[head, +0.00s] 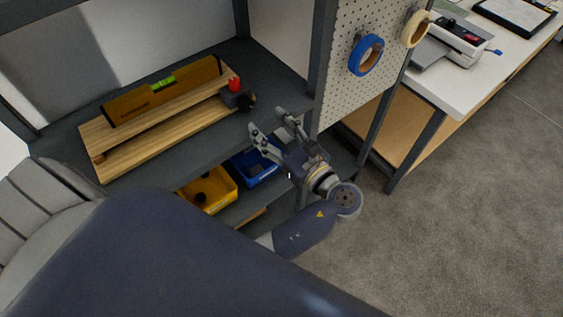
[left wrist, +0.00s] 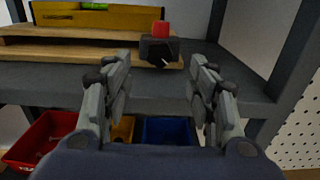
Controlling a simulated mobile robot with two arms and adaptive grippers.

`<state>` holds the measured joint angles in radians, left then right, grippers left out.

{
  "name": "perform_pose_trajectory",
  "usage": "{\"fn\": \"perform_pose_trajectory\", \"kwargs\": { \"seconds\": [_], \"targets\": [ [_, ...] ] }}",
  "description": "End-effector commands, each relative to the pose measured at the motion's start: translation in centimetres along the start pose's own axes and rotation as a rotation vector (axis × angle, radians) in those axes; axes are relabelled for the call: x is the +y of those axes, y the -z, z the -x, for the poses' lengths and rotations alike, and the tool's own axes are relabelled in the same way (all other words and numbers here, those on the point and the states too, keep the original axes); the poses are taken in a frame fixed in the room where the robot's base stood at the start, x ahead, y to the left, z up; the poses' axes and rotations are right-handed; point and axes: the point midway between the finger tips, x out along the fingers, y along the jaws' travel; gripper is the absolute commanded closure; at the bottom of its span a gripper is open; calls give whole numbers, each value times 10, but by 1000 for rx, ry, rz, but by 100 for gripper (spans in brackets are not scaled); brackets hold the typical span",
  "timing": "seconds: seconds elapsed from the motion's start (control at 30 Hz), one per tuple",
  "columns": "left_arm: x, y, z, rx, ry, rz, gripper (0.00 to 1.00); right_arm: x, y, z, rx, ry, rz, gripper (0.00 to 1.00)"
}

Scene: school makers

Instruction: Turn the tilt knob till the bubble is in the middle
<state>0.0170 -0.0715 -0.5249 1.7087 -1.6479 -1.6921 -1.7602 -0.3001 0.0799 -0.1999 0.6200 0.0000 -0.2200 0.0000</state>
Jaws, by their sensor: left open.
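A yellow spirit level (head: 163,91) with a green vial (head: 164,82) stands on a wooden board (head: 165,123) on the dark shelf. The bubble's place in the vial is too small to tell. At the board's right end is a dark block with a black tilt knob (head: 248,101) and a red top piece (head: 235,85). In the left wrist view the black knob (left wrist: 157,51) faces me, with a light mark on it, below the red piece (left wrist: 161,28). My left gripper (head: 266,122) is open and empty, in front of the knob and apart from it. My right gripper is not seen.
Below the shelf (head: 270,75) are a yellow bin (head: 209,191), a blue bin (head: 254,168) and a red bin (left wrist: 40,141). A pegboard (head: 355,45) with tape rolls stands to the right of the gripper. A dark post is close by.

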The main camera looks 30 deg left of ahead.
Motion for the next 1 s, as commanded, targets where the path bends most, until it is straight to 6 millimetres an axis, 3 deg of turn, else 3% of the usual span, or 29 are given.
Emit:
{"fn": "perform_pose_trajectory", "kwargs": {
  "seconds": [0.13, 0.5, 1.0],
  "targets": [
    [0, 3, 31, 4, 1, 1, 47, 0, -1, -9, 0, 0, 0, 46],
    [-22, 73, 22, 128, 126, 12, 47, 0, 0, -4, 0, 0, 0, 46],
    [-27, 173, 25, 347, 218, 65, 47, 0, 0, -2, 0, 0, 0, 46]
  ]
}}
